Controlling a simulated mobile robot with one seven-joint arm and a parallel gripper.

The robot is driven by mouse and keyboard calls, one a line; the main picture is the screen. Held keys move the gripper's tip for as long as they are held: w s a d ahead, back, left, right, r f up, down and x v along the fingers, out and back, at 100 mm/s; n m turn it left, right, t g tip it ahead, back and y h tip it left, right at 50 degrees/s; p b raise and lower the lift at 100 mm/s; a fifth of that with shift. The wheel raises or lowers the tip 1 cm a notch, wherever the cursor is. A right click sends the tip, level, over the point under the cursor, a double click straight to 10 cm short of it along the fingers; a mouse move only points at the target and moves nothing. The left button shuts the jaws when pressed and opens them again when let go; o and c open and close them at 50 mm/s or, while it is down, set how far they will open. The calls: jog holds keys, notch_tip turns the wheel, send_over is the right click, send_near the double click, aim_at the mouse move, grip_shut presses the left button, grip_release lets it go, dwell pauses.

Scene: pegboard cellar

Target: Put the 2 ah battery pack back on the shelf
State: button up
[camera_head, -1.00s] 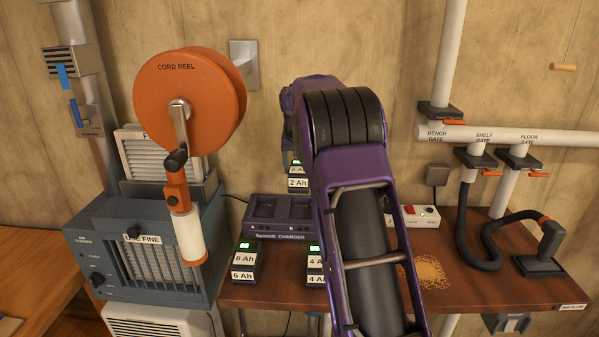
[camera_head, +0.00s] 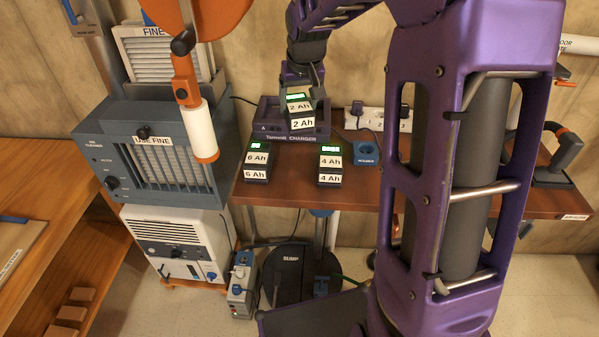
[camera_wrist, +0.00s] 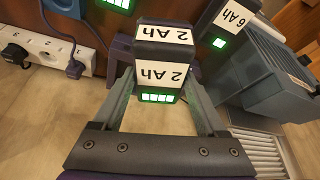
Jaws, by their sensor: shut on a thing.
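The 2 Ah battery pack (camera_head: 301,118) is dark with white labels and a lit green display. It is held in front of the charger and hides part of it in the head view. My gripper (camera_head: 306,92) is shut on it from above and behind. In the wrist view the pack (camera_wrist: 163,66) sits between the two fingers of my gripper (camera_wrist: 161,98). The charger (camera_head: 268,127) stands at the back of the wooden bench top (camera_head: 290,190). I cannot tell whether the pack touches the charger.
A 6 Ah pack (camera_head: 257,163) and a 4 Ah pack (camera_head: 330,165) stand at the bench's front, with bare wood between them. A blue socket box (camera_head: 367,155) and a power strip (camera_head: 378,121) are to the right. The air cleaner (camera_head: 150,150) stands left.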

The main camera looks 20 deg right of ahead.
aim_at(295, 116)
jog(key=shift+n, duration=0.5)
jog(key=s, duration=0.1)
jog(key=s+a, duration=0.1)
jog(key=s+a+f, duration=0.1)
jog(key=s, duration=0.1)
jog(key=shift+s+f, duration=0.1)
jog(key=shift+y, duration=0.3)
jog(key=shift+s+a+f+b, duration=0.1)
jog(key=shift+f+b, duration=0.35)
jog(key=shift+f, duration=2.1)
jog(key=shift+s+f+b, duration=0.1)
jog(key=shift+f+b, duration=0.35)
jog(key=shift+f, duration=2.05)
jog(key=shift+f, duration=0.2)
jog(key=o, duration=1.3)
